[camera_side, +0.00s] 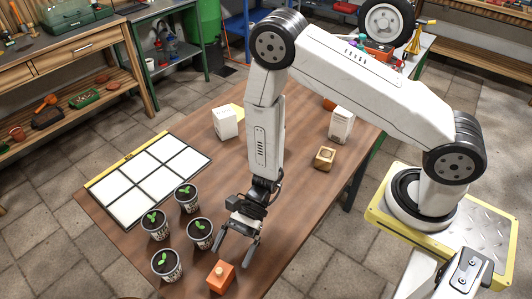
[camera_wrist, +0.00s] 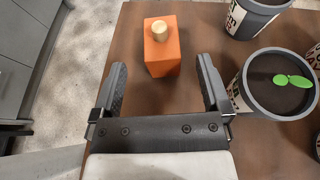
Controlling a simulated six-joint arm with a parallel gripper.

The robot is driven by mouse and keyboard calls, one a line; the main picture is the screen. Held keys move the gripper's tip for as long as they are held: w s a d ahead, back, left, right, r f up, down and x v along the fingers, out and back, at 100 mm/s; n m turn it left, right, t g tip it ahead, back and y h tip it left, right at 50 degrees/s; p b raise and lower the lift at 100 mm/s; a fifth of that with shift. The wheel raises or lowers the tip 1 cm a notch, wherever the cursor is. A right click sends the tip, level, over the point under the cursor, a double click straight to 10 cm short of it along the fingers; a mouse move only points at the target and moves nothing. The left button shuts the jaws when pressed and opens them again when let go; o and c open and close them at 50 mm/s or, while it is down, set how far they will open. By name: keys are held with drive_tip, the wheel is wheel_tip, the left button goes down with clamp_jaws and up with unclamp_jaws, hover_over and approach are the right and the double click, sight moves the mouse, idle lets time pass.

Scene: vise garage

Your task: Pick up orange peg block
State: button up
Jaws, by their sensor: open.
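The orange peg block (camera_side: 221,277) stands upright on the brown wooden table near its front edge, with a round tan peg (camera_side: 219,270) on top. In the wrist view the orange peg block (camera_wrist: 161,58) lies beyond the fingertips, roughly centred between them, with its peg (camera_wrist: 159,30) pointing up. My gripper (camera_side: 237,249) is open and empty, above the table and a little behind and right of the block in the side view. Its two dark fingers (camera_wrist: 161,66) show apart in the wrist view and do not appear to touch the block.
Several potted seedlings stand left of the block; one pot (camera_wrist: 278,82) is close to the right finger. A board with white squares (camera_side: 146,180) lies at the left. A wooden block (camera_side: 325,158) and white containers (camera_side: 225,122) stand farther back. The table's front edge is close.

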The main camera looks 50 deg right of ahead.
sight(226, 264)
drive_tip(key=shift+a+f, duration=0.15)
drive_tip(key=shift+a, duration=0.2)
drive_tip(key=shift+x, duration=2.6)
drive_tip(key=shift+f, duration=0.1)
clamp_jaws()
